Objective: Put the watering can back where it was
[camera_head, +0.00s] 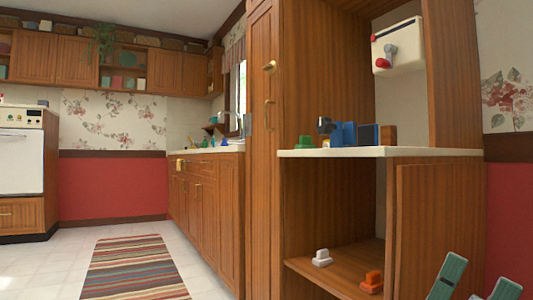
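I cannot pick out a watering can for certain. On the cream counter of the open wooden cabinet stand a small green item (305,142), a black item (325,125), a blue item (343,133) and a dark blue box-like item (367,134). They are too small to name surely. Two teal fingers of what looks like my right gripper (485,273) show at the bottom right, spread apart with nothing visible between them. They are in front of the cabinet's lower right part. My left gripper is out of view.
The open cabinet's cream counter (440,152) has bare room at its right. A white item (322,258) and an orange item (372,281) sit on its lower shelf. A striped rug (135,268) lies on the clear floor. A white oven (20,160) stands far left.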

